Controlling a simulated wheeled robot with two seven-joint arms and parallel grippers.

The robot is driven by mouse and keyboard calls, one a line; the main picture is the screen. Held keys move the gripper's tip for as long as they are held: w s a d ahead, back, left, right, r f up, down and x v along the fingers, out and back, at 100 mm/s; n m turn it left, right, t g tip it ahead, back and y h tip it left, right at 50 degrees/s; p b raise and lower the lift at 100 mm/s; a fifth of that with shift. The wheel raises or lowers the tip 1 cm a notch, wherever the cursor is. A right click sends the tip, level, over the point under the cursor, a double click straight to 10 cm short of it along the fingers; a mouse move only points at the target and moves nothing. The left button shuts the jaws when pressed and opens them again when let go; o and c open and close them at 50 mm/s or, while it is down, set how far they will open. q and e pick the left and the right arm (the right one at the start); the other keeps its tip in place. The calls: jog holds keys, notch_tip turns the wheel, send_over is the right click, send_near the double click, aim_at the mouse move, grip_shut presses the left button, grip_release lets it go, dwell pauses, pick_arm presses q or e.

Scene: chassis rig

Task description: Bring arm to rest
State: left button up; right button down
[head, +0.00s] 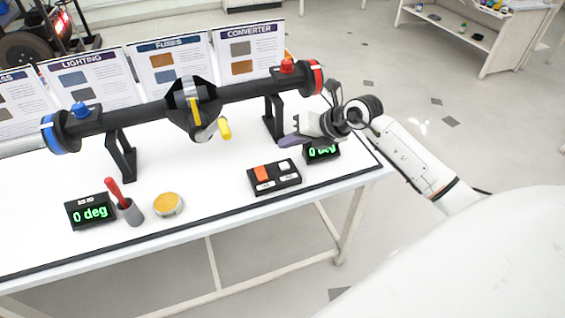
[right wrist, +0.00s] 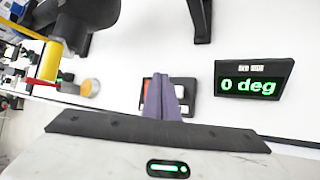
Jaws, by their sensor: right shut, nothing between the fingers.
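My right arm (head: 410,160) reaches in from the right over the table's right end. My right gripper (head: 291,140) is above the table, close to the right display and behind the button box. Its purple-grey fingers are shut with nothing between them, as the right wrist view (right wrist: 163,97) also shows. My left gripper is not in view.
A black axle (head: 245,92) with blue and red ends spans stands on the white table (head: 215,185). A black button box (head: 274,177), left display (head: 90,211), right display (right wrist: 250,82), red-handled tool (head: 116,193) and yellow-topped tin (head: 168,204) sit in front.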

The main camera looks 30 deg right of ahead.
jog(key=s+a+m+t+y, duration=0.3)
jog(key=a+m, duration=0.1)
jog(key=a, duration=0.4)
jog(key=s+a+m+t+y, duration=0.25)
jog(key=a+m, duration=0.25)
jog(key=a, duration=0.3)
jog(key=s+d+f+m+h, duration=0.2)
jog(key=s+f+m+h, duration=0.5)
jog(key=s+f+m, duration=0.6)
jog(key=s+a+f+m+g, duration=0.5)
jog(key=s+f+m, duration=0.2)
jog(key=s, duration=0.1)
jog(key=shift+s+g, duration=0.35)
